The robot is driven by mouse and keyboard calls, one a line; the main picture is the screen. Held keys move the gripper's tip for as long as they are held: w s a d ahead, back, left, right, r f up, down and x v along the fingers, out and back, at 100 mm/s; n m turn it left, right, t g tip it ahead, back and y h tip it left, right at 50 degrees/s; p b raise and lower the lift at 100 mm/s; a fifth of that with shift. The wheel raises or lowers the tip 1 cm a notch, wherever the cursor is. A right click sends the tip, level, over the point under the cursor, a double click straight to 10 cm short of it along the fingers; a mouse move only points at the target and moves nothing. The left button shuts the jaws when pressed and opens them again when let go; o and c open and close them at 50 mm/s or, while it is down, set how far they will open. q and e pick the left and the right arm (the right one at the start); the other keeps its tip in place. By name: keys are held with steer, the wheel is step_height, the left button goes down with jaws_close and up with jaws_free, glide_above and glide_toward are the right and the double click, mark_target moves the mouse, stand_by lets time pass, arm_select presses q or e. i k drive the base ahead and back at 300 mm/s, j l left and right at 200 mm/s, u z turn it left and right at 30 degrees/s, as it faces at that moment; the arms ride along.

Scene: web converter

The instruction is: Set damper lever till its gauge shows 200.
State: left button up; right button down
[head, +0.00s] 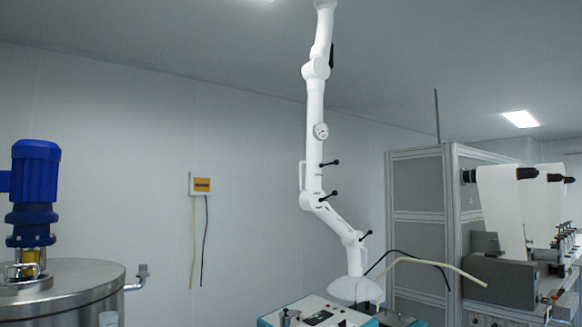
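A white jointed extraction arm (314,105) hangs from the ceiling in the middle of the head view and ends in a white hood (355,289). A small round gauge (320,131) sits on its upright tube; its reading is too small to make out. Below the gauge a black-handled lever (330,163) sticks out to the right. A second black lever (328,195) is near the elbow, and a third (365,236) is on the lower section. I cannot tell for certain which is the damper lever. Neither of my grippers is in view.
A teal-and-white machine (310,312) stands under the hood. A steel tank (70,285) with a blue motor (36,180) is at left. A grey cabinet (415,215) and white web rolls (500,205) are at right. The wall left of the arm is mostly bare.

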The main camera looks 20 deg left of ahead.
mark_target(336, 162)
steer(key=i+u, duration=0.25)
steer(key=i, duration=0.85)
steer(key=z, duration=1.1)
steer(key=i, duration=4.8)
steer(key=j, duration=0.1)
